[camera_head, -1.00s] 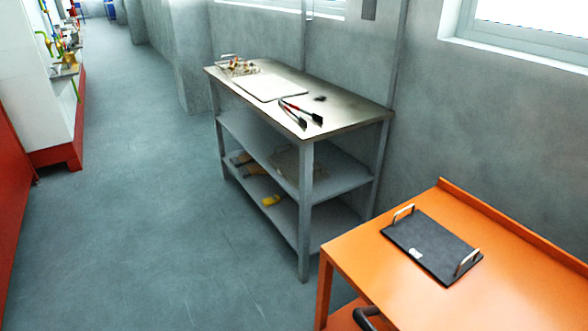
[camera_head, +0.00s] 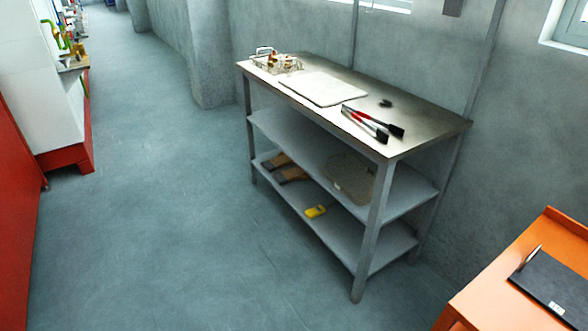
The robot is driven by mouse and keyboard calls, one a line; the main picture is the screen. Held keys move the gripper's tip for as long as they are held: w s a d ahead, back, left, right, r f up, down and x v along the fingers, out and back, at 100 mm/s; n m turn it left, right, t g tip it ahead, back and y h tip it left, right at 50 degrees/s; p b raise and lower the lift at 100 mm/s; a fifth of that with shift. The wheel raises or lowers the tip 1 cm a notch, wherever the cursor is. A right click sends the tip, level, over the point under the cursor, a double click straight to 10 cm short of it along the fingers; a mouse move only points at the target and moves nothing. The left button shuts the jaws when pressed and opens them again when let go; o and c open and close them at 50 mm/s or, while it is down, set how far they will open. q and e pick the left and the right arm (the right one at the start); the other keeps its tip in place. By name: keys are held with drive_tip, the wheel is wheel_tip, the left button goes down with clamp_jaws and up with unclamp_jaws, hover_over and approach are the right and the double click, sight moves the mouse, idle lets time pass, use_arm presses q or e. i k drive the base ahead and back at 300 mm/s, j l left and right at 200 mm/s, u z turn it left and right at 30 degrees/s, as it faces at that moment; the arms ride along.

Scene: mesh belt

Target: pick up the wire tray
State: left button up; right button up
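A wire tray (camera_head: 275,64) with a raised handle sits at the far left end of the steel table's top (camera_head: 420,122). Several small brownish items lie in it, too small to name. Neither of my grippers is in the head view.
Lower shelves hold a yellow item (camera_head: 316,211) and other things. Floor (camera_head: 160,230) is clear.

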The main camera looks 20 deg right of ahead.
sight(371, 172)
drive_tip(key=i+j+u, duration=0.1)
drive_tip(key=i, duration=0.4)
drive_tip(key=i+j+u, duration=0.1)
drive_tip(key=i, duration=0.45)
drive_tip(key=i+z, duration=0.5)
drive_tip(key=z, duration=0.2)
drive_tip(key=i+z, duration=0.35)
drive_tip(key=i+l+z, duration=0.1)
drive_tip(key=z, duration=0.3)
drive_tip(key=i+z, duration=0.2)
drive_tip(key=z, duration=0.25)
drive_tip(key=i+z, duration=0.2)
drive_tip(key=z, duration=0.2)
drive_tip(key=i+z, duration=0.2)
drive_tip(key=z, duration=0.25)
